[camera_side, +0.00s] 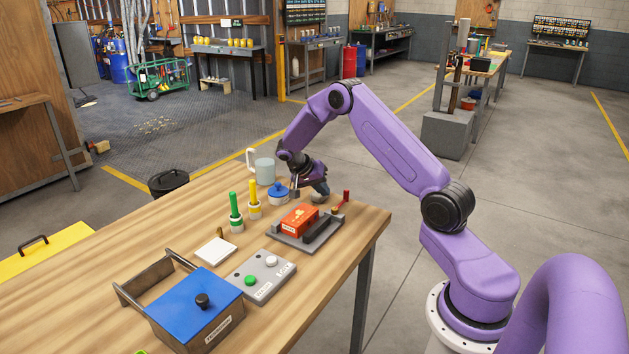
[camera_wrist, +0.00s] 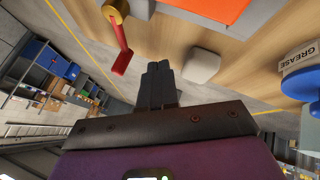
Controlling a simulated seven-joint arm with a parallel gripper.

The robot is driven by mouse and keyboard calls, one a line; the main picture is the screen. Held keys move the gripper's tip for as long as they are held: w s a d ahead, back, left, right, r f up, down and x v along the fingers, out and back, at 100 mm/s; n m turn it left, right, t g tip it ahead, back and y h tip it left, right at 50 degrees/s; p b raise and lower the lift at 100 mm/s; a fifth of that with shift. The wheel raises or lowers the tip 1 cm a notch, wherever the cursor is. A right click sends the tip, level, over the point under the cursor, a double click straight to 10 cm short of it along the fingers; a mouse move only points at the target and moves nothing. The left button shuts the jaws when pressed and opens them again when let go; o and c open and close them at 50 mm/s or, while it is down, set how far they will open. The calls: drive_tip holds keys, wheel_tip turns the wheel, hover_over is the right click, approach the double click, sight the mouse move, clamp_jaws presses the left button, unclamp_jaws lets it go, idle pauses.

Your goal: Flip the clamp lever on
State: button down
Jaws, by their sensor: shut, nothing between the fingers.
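The red clamp lever (camera_side: 346,195) stands up at the far right end of a grey clamp fixture (camera_side: 322,234) on the wooden table. An orange-red block (camera_side: 299,220) sits in the fixture. In the wrist view the lever (camera_wrist: 121,52) hangs from a brass-coloured pivot (camera_wrist: 115,10), left of my fingers. My gripper (camera_side: 295,192) is shut and empty, above the table behind the fixture and left of the lever. In the wrist view its fingertips (camera_wrist: 158,68) are together and apart from the lever.
A blue-lidded grease pot (camera_side: 278,192), a mug (camera_side: 264,171) and green and yellow marker-like items (camera_side: 235,212) stand left of my gripper. A button box (camera_side: 262,275) and blue-lidded box (camera_side: 197,308) are nearer the camera. A pale rounded block (camera_wrist: 202,66) lies right of my fingers.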

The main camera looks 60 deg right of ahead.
sight(347, 191)
drive_tip(key=shift+s+d, duration=0.45)
drive_tip(key=shift+s, duration=0.45)
drive_tip(key=shift+s+d, duration=0.4)
drive_tip(key=shift+s, duration=0.45)
drive_tip(key=shift+s+d+m+g+y, duration=0.2)
drive_tip(key=shift+s+m+g+y, duration=0.15)
drive_tip(key=shift+m, duration=0.45)
drive_tip(key=shift+s+d+m+g+y, duration=0.1)
drive_tip(key=shift+s+m+g+y, duration=0.3)
drive_tip(key=shift+m, duration=0.4)
drive_tip(key=s+m+g+y, duration=0.1)
drive_tip(key=m, duration=0.1)
drive_tip(key=s+m+g+y, duration=0.1)
drive_tip(key=m, duration=0.1)
drive_tip(key=shift+d, duration=0.1)
drive_tip(key=m, duration=0.1)
drive_tip(key=s+m+y, duration=0.1)
drive_tip(key=m+y, duration=0.1)
drive_tip(key=m, duration=0.1)
drive_tip(key=shift+s+a+g, duration=0.25)
drive_tip(key=shift+s+g, duration=0.05)
drive_tip(key=shift+g, duration=0.05)
drive_tip(key=m+y, duration=0.1)
drive_tip(key=s+a+m+y, duration=0.1)
drive_tip(key=m, duration=0.1)
drive_tip(key=shift+s, duration=0.15)
drive_tip(key=shift+w+a, duration=0.35)
drive_tip(key=shift+w, duration=0.45)
